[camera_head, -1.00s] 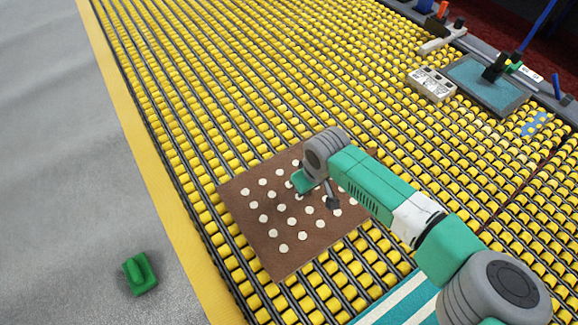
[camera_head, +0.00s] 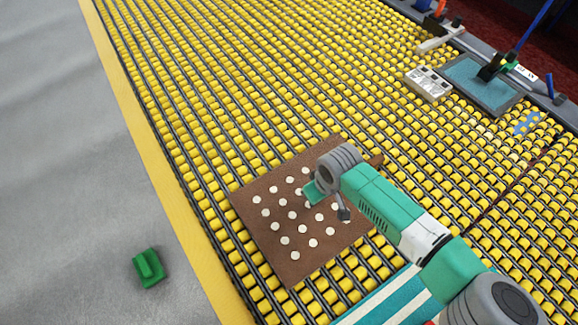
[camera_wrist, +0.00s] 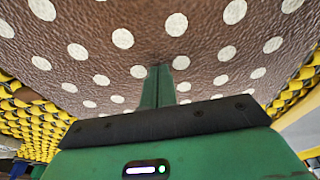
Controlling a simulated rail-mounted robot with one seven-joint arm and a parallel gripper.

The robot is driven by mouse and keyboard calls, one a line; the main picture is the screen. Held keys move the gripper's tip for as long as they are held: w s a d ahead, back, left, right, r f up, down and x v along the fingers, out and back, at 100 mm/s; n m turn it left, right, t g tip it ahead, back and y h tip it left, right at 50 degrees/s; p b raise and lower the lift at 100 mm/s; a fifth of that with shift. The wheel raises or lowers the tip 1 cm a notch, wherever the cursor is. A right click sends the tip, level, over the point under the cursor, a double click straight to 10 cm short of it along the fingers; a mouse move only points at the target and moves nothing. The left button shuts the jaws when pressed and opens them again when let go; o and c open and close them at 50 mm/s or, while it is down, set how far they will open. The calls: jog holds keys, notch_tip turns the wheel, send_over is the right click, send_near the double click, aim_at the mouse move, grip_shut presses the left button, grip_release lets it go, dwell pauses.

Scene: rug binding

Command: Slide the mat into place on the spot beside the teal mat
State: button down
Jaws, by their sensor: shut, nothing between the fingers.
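The brown mat with white dots (camera_head: 275,235) lies flat on the yellow rollers. My gripper (camera_wrist: 158,75) is shut and empty, with its fingertips at the mat's dotted face; whether they press on it I cannot tell. In the head view, my gripper (camera_head: 328,200) is over the mat's right half and hides part of it. A teal mat with white stripes (camera_head: 385,303) shows at the bottom, partly cut off and hidden by my arm. A narrow strip of rollers shows between the two mats. No separate marking of the spot shows.
A green block (camera_head: 148,268) stands on the grey floor, left of the yellow edge strip (camera_head: 165,190). A white box (camera_head: 428,83) and a framed blue pad (camera_head: 480,80) with a dark tool lie at the upper right.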

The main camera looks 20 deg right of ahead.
aim_at(328, 208)
jog(key=shift+s+d+r+p, duration=0.2)
jog(key=shift+s+p, duration=0.15)
jog(key=shift+p, duration=0.3)
jog(key=shift+s+d+p, duration=0.15)
jog(key=shift+s+p, duration=0.4)
jog(key=shift+s+d+p, duration=0.15)
jog(key=shift+s+p, duration=0.35)
jog(key=shift+s+d+f+p, duration=0.2)
jog(key=shift+s+p, duration=0.1)
jog(key=shift+s, duration=0.15)
jog(key=shift+r, duration=0.1)
